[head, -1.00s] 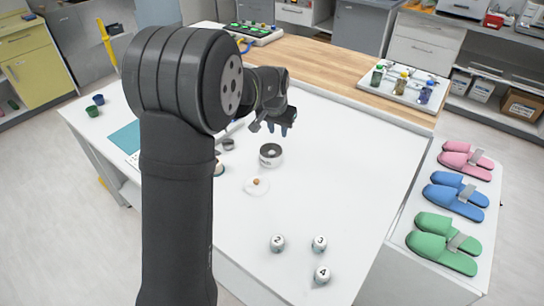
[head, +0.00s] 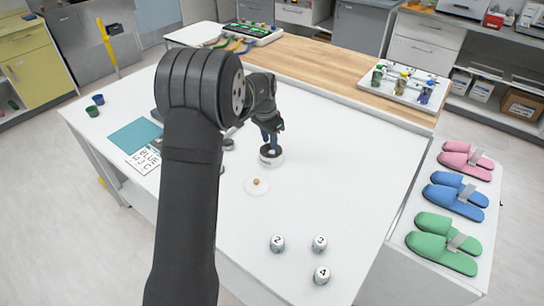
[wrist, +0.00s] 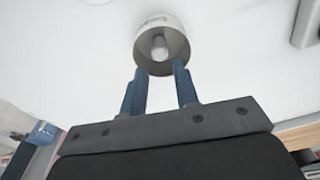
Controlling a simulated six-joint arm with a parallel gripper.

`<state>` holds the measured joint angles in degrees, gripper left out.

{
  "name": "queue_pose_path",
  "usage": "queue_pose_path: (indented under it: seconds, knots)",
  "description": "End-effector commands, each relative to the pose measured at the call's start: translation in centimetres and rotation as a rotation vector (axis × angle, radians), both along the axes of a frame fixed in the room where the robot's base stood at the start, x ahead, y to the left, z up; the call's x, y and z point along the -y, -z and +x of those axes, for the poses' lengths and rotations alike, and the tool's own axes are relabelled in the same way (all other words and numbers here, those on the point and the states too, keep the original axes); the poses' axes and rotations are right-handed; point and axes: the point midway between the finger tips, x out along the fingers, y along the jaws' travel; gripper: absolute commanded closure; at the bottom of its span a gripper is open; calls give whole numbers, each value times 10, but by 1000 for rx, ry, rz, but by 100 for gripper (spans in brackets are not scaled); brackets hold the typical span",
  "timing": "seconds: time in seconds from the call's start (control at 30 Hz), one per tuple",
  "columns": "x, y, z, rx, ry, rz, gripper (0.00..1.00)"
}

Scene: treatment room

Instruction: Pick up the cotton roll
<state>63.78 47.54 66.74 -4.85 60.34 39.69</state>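A white round jar (head: 271,160) with a dark open mouth stands on the white table, and it also shows in the wrist view (wrist: 163,22). A pale, round-ended roll (wrist: 158,45), which looks like the cotton roll, stands inside the jar near its middle. My gripper (wrist: 160,67) is open, its two blue fingers apart and empty. The fingertips are at the near side of the jar's mouth in the wrist view, with the roll beyond the gap between them. In the head view my gripper (head: 271,144) points down over the jar. The roll's lower part is hidden.
A white lid (head: 257,188) with a wooden knob lies in front of the jar. Several numbered white jars (head: 319,243) stand at the front. A teal mat (head: 135,136) and a printed sheet (head: 146,160) lie left. The table's right side is clear.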

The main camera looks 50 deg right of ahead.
Motion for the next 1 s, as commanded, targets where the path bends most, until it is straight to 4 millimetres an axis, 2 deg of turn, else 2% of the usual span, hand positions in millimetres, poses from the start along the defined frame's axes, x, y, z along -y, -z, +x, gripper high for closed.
queue_pose_path:
  seconds: [0.1,0.37,0.6,0.87,1.0]
  knots:
    - [2,13,0,0,0,0,72]
    - [3,29,-1,-1,0,1,72]
    - [7,64,-3,0,-1,1,72]
    - [8,68,-3,1,-1,-2,72]
    - [8,67,-3,1,-1,-2,99]
